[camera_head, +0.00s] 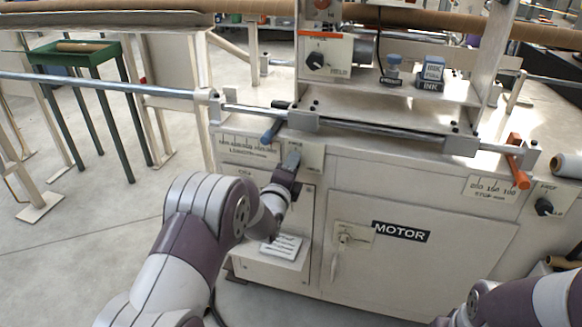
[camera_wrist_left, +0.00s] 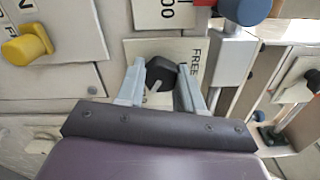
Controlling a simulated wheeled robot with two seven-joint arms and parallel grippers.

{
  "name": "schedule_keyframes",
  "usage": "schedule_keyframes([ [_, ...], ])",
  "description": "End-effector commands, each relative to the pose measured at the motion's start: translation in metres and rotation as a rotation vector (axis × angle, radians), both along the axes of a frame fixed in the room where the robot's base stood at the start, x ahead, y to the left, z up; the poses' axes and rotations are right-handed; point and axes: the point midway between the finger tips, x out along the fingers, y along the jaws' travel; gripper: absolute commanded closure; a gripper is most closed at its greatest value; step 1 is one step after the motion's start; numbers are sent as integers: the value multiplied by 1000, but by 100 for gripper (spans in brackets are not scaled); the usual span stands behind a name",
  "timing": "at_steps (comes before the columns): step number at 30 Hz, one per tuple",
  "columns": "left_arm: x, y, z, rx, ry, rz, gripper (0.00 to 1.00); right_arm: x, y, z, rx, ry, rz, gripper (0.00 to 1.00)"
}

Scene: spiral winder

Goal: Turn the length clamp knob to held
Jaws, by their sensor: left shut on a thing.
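The length clamp knob (camera_wrist_left: 160,75) is a small black knob with a white pointer line, on a pale plate (camera_wrist_left: 190,48) lettered FREE. In the left wrist view it sits between the two fingers of my left gripper (camera_wrist_left: 160,70), which is shut on it. The pointer line runs toward the bottom of that view. In the head view my left gripper (camera_head: 291,162) is at the cabinet front beside the LENGTH scale (camera_head: 250,147) and hides the knob. My right arm shows at the bottom right; its gripper is out of view.
A blue-ended handle (camera_head: 271,131) sticks out just above my left gripper. A steel rail (camera_head: 370,133) runs to an orange handle (camera_head: 518,165). Other black knobs stand at the right (camera_head: 544,207) and upper panel (camera_head: 316,61).

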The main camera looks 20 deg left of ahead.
Motion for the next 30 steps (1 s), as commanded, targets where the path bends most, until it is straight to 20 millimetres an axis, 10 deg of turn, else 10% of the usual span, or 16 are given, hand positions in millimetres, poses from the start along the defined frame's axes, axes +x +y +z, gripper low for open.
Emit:
schedule_keyframes([
  [1, -1, 0, -2, 1, 4, -1, 94, 0, 0, 0, 0, 0, 0, 57],
  [2, -1, 0, -2, 1, 4, -1, 60, 0, 0, 0, 0, 0, 0, 57],
  [4, -1, 0, -2, 1, 4, -1, 38, 0, 0, 0, 0, 0, 0, 57],
  [16, -10, 0, 1, 0, 2, -1, 38, 0, 0, 4, 0, 0, 0, 57],
  [30, -116, 4, 0, 0, 4, 0, 38, 0, 0, 27, 0, 0, 0, 57],
])
